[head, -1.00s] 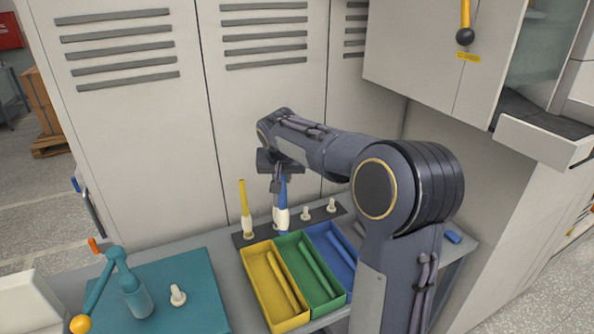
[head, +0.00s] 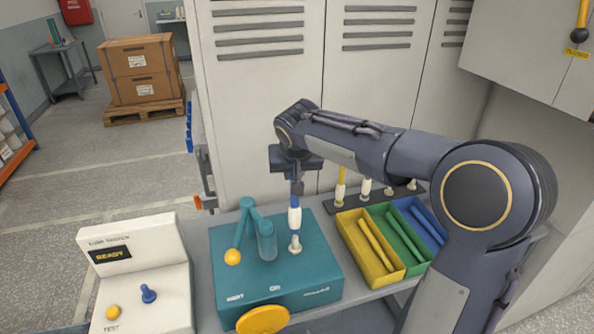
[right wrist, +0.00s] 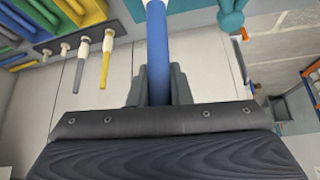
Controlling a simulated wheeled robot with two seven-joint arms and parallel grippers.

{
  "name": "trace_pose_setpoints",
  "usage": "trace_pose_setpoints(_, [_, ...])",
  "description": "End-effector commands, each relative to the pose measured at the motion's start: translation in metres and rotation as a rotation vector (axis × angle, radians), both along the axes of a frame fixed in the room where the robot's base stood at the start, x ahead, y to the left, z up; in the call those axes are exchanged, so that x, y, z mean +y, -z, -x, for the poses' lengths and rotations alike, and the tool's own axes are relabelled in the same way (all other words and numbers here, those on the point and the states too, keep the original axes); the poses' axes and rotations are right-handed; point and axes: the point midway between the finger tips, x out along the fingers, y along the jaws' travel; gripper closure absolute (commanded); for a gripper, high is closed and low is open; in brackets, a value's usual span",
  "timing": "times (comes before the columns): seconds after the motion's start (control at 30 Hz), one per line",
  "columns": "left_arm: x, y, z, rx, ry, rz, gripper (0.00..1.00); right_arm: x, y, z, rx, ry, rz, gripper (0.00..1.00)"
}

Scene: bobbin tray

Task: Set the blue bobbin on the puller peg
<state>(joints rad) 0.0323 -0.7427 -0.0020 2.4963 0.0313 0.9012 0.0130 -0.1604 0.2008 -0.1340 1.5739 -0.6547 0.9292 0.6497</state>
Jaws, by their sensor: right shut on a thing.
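The blue bobbin (head: 295,217), a blue stick with a white lower part, hangs upright from my right gripper (head: 297,178) in the head view. The gripper is shut on its blue upper end, and the blue shaft (right wrist: 157,50) shows between the fingers in the right wrist view. The bobbin's lower end is directly over the short pale puller peg (head: 295,248) on the teal puller base (head: 318,262). Whether the bobbin touches the peg or is slightly above it, I cannot tell. My left gripper is out of view.
The puller's teal post and lever with an orange ball (head: 233,257) stand close left of the peg. A white tester (head: 140,245) reading READY is further left. Yellow, green and blue trays (head: 370,262) lie right. A yellow bobbin (head: 341,185) stands on the peg rack behind.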

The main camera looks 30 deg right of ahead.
Motion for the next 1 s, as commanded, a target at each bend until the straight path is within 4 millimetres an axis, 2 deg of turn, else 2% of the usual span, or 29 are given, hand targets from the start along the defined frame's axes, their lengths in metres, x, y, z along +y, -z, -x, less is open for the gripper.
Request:
trace_pose_setpoints(0.5, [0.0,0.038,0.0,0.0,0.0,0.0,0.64,-0.001,0.051,0.0,0.001,0.002,-0.001,1.0])
trace_pose_setpoints(1.0, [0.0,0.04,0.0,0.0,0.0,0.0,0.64,-0.001,0.054,0.0,0.001,0.001,0.0,1.0])
